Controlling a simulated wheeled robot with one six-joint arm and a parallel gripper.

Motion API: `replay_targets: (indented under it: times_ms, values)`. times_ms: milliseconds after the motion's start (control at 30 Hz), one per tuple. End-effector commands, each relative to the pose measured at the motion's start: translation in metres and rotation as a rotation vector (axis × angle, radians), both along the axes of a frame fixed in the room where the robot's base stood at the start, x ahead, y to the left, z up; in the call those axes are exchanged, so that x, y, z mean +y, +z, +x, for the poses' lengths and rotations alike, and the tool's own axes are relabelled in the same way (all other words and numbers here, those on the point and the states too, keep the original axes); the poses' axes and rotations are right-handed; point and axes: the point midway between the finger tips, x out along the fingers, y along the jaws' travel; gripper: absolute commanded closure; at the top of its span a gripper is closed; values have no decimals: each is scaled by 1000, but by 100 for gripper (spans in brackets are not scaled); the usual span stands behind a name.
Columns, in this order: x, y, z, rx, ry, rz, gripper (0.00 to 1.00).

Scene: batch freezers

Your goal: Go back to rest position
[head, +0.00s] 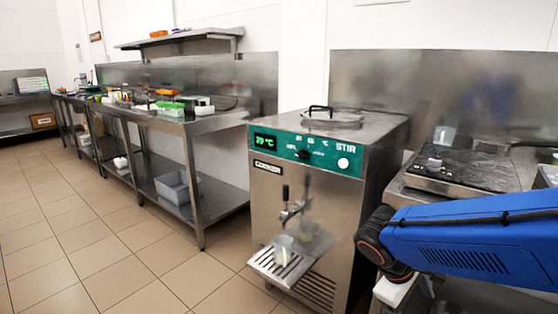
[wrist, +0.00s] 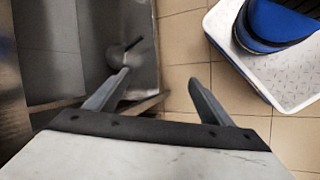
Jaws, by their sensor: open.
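My gripper (wrist: 158,82) shows in the wrist view with its two grey fingers spread wide apart. Nothing is between the fingers; tan floor tiles show behind them. In the head view my blue arm reaches in from the right, in front of the counter beside the cooker, and my gripper cannot be made out there. The steel cooker (head: 330,190) has a green panel reading 79 °C. A small clear cup (head: 283,247) with pale contents stands on its drip tray (head: 262,268) under the spout.
A steel counter (head: 398,190) with a dark hob (head: 463,168) stands right of the cooker, close to my arm. A steel table (head: 205,124) with containers stands on the left, with a grey bin (head: 178,187) on its lower shelf. The tiled floor (head: 95,230) is clear at front left.

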Motion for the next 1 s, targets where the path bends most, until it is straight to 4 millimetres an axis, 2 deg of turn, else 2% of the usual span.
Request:
replay_targets:
  times_ms: [200, 500, 733, 1000]
  values:
    - [0, 14, -32, -125, -161, 189, 25]
    - [12, 35, -65, -318, -358, 440, 25]
    - [22, 50, -80, -441, -460, 580, 25]
    - [26, 56, -84, -482, -490, 626, 25]
